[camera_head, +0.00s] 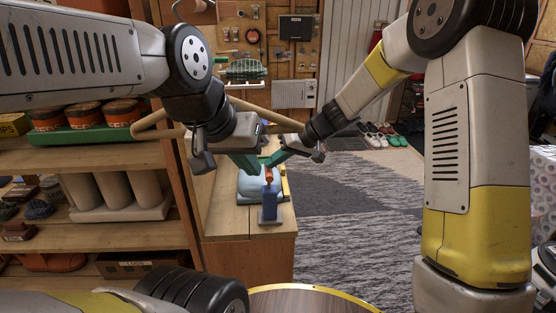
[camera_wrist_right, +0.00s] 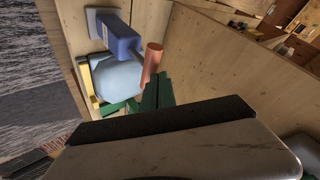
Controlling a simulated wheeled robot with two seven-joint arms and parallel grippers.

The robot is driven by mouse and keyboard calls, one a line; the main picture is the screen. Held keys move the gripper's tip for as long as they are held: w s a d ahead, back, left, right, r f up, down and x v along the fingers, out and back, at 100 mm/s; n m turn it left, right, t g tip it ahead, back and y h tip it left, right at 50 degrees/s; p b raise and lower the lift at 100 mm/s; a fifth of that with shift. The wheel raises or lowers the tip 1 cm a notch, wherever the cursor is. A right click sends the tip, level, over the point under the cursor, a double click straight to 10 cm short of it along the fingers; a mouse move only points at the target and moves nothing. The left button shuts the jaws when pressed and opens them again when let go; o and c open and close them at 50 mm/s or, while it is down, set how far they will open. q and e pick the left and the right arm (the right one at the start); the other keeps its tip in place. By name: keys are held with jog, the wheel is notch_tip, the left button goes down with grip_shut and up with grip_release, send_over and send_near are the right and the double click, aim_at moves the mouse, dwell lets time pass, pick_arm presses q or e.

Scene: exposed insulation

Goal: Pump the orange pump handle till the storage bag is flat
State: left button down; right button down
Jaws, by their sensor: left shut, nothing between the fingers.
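The pump (camera_head: 269,207) is a blue upright body with an orange handle (camera_head: 268,174) at its top. It stands at the near end of a wooden bench. The light-blue storage bag (camera_head: 248,187) lies behind it and looks puffed up in the right wrist view (camera_wrist_right: 118,78). My left gripper (camera_head: 246,163) is shut and empty above the bag, left of the handle. My right gripper (camera_head: 272,160) has its green fingertips close to the orange handle. In the right wrist view the handle (camera_wrist_right: 152,62) meets these fingers (camera_wrist_right: 158,92); whether they grip it is unclear.
A yellow strip (camera_head: 285,182) lies along the bag's right side on the bench (camera_head: 228,222). Shelves (camera_head: 95,158) with pots and shoes stand at the left. A round table (camera_head: 310,300) is in front. A rug (camera_head: 335,200) covers open floor at right.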

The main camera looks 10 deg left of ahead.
jog(key=shift+r, duration=0.1)
notch_tip(320, 180, up, 6)
dwell(0.8)
jog(key=shift+d, duration=0.1)
